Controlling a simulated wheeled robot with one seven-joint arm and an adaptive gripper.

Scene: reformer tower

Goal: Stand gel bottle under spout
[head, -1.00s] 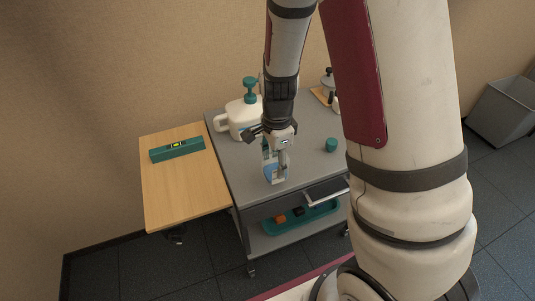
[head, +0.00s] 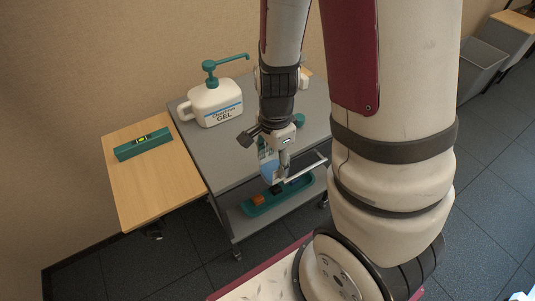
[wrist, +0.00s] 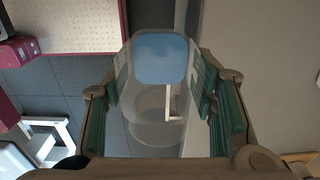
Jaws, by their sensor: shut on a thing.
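A clear bottle with a blue part (wrist: 160,60) fills the middle of the wrist view. My gripper (wrist: 165,110) has its green-padded fingers on either side of it and is shut on it. In the head view the bottle (head: 268,168) shows blue beside my gripper (head: 281,170), near the front edge of the grey cart top. A large white gel jug (head: 217,103) stands at the back left of the cart. Its green pump spout (head: 232,60) points right, well behind and left of the bottle. My arm hides part of the cart top.
A green level-like bar (head: 144,145) lies on the wooden side leaf (head: 160,185). A green tray (head: 262,203) with small blocks sits on the lower shelf. A green round item (head: 299,120) is partly hidden behind my gripper. The cart top (head: 215,150) before the jug is clear.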

